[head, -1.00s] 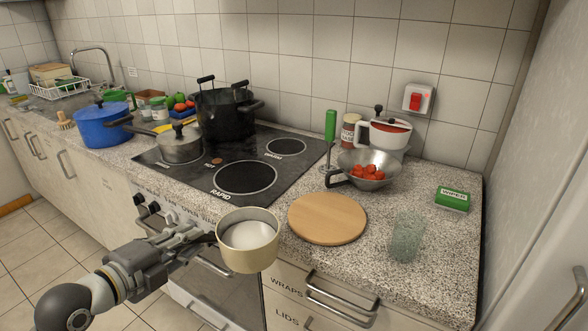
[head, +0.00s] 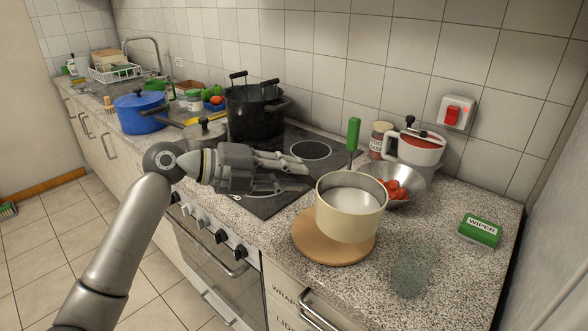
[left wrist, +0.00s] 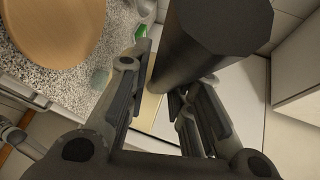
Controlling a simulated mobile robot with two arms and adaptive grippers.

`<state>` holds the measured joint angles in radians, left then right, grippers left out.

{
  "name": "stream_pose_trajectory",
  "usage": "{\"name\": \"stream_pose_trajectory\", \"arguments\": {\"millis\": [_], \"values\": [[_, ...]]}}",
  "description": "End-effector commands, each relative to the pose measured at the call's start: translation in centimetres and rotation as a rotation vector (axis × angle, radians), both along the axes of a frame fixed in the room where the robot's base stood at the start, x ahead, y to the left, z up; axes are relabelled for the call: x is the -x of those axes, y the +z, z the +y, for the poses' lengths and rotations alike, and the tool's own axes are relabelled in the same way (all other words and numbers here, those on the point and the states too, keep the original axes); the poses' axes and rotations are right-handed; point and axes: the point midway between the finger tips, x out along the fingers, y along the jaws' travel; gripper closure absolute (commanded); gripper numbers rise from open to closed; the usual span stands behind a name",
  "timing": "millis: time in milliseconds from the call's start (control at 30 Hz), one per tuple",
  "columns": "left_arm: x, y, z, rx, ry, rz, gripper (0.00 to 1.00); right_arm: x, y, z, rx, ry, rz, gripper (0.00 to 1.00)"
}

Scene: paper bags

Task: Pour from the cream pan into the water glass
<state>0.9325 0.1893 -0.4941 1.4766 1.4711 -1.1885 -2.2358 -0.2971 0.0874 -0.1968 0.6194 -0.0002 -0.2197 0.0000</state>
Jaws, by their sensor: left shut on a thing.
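The cream pan (head: 348,222), with white contents inside, is held in the air over the round wooden board (head: 318,250). It looks about level. My left gripper (head: 298,168) is to the left of the pan and shut on its handle. In the left wrist view the dark handle (left wrist: 210,35) runs between the fingers. The water glass (head: 411,272), clear and greenish, stands on the counter to the right of and nearer than the pan. The pan is apart from the glass.
A metal bowl with red pieces (head: 408,187) stands just behind the pan, with a green-handled tool (head: 353,135) nearby. A red-and-white lidded pot (head: 418,152) is behind the bowl. A green wiper box (head: 480,231) lies at the right. Speckled counter is free around the glass.

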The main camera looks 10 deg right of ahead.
Motion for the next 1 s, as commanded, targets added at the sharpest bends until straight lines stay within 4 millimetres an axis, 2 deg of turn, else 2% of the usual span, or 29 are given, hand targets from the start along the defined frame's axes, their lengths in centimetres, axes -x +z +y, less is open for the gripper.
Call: {"name": "stream_pose_trajectory", "arguments": {"millis": [33,200,533,767,833,1000], "values": [[0.2,1.4,-0.3,-0.006,0.000,-0.011,1.00,0.0,1.3,0.9,-0.011,0.000,0.000,0.60],[0.7,2.7,-1.0,-0.060,0.000,-0.048,1.00,0.1,3.5,2.2,-0.025,0.002,0.000,0.60],[1.7,5.4,-2.6,-0.171,0.000,-0.124,1.00,0.2,7.7,0.3,-0.004,0.001,0.002,0.60],[3.2,6.6,-4.8,-0.306,-0.003,-0.216,1.00,0.2,10.6,0.1,-0.002,-0.001,0.002,0.60],[3.2,5.9,-4.9,-0.320,0.001,-0.221,1.00,0.2,10.0,0.2,-0.002,-0.001,0.002,0.60],[3.2,5.8,-4.8,-0.318,0.002,-0.220,1.00,0.3,9.9,0.2,-0.002,0.000,0.005,0.60]]}}
